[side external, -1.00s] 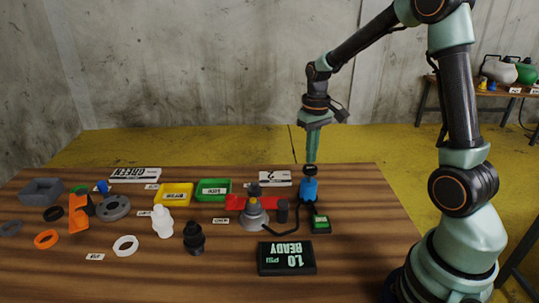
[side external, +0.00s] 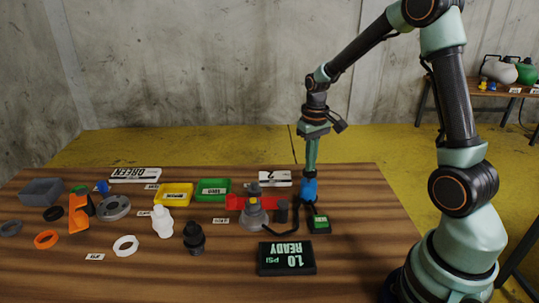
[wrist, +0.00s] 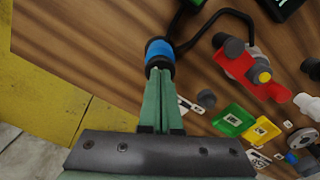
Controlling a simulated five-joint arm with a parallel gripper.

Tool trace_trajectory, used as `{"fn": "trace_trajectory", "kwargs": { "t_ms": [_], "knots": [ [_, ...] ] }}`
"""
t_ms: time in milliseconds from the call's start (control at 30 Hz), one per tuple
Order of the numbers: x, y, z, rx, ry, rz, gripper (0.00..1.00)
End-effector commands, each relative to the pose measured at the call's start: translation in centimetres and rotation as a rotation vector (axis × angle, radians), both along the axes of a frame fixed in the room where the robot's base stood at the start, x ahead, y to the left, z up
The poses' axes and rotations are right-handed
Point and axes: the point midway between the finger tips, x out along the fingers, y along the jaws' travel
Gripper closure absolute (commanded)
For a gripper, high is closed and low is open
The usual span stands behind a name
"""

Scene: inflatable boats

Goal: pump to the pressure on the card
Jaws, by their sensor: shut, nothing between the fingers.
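A small blue pump (side external: 309,189) stands on the table. My gripper (side external: 309,174) is shut and points straight down at its top. A black display (side external: 287,258) reads 1.0 PSI and READY. A white card (side external: 275,178) marked with what looks like a 2 lies behind the pump. A black hose (side external: 283,229) runs between the pump area and a grey valve fitting (side external: 255,213) on a red piece (side external: 238,201).
A small box with a green screen (side external: 319,223) sits just right of the pump. Yellow (side external: 173,204) and green (side external: 213,198) trays stand left of the red piece. A GREEN card (side external: 134,175), rings and fittings fill the left side. The table's front right is clear.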

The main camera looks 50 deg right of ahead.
Motion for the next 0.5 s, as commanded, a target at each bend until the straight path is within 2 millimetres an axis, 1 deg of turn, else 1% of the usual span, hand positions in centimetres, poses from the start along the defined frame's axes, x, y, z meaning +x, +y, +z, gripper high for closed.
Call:
{"fn": "trace_trajectory", "kwargs": {
  "t_ms": [367, 500],
  "knots": [
    [0.0, 0.0, -1.5, 0.001, 0.002, 0.0, 1.0],
    [0.0, 0.0, -1.2, 0.0, 0.0, 0.0, 1.0]
  ]
}}
